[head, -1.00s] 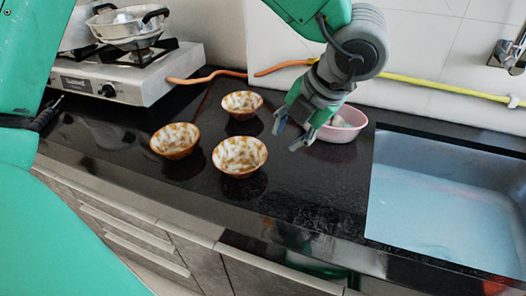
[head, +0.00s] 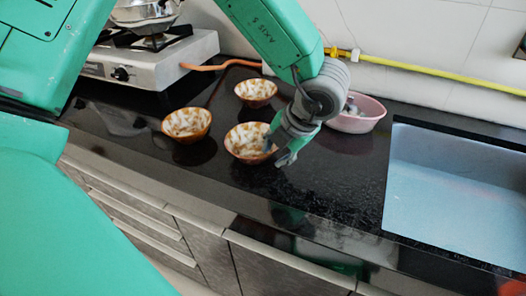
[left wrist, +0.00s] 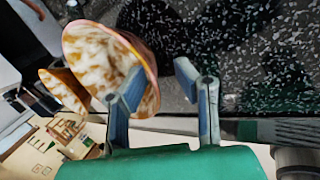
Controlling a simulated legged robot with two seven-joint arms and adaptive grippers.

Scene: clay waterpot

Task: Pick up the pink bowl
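The pink bowl (head: 362,122) stands on the dark counter near the back wall in the head view, with something greyish-white in it. My left arm's wrist partly covers its left side. My left gripper (head: 281,157) is at the right edge of the nearest brown-and-white patterned bowl (head: 246,143), in front and left of the pink bowl. In the left wrist view the left gripper (left wrist: 158,82) has its two fingers apart. One finger overlaps the patterned bowl (left wrist: 100,55); I cannot tell whether they touch. The pink bowl is not seen there. My right gripper is not in view.
Two more patterned bowls stand on the counter, one at left (head: 187,124) and one behind (head: 256,91). A stove (head: 160,65) with a pot is at upper left. A sink (head: 455,195) is at right. The counter between bowls and sink is clear.

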